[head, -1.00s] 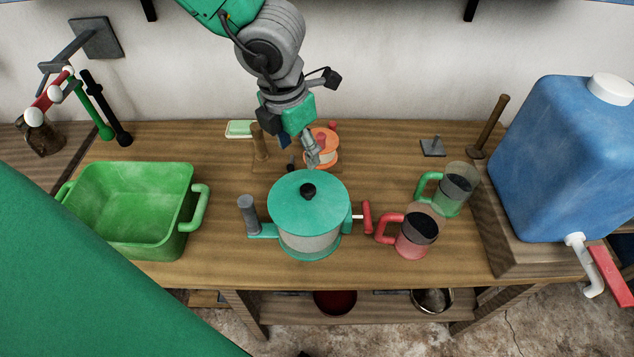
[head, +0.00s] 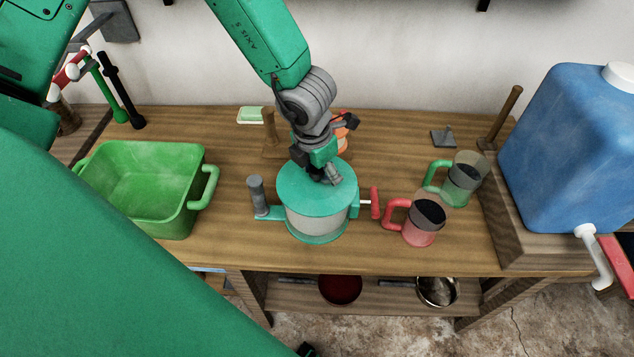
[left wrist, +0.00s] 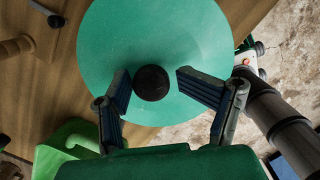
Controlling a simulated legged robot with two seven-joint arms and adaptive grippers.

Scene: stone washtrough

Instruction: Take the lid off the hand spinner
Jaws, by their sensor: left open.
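The hand spinner (head: 316,222) stands on the wooden bench, a pale drum with a green base, a grey upright handle (head: 257,196) on its left and a red crank handle (head: 375,203) on its right. Its round green lid (head: 300,197) sits on top; the lid also shows in the left wrist view (left wrist: 160,50). My left gripper (head: 328,175) is over the lid. In the left wrist view my left gripper (left wrist: 152,88) is open, its fingers on either side of the black lid knob (left wrist: 151,83), with a gap visible on the right. The knob is hidden in the head view. My right gripper is not in view.
A green basin (head: 146,190) stands left of the spinner. A red mug (head: 418,226) and a green mug (head: 463,180) stand to its right. A blue water container (head: 570,150) is at far right. An orange-and-white spool (head: 342,140) is behind my left gripper.

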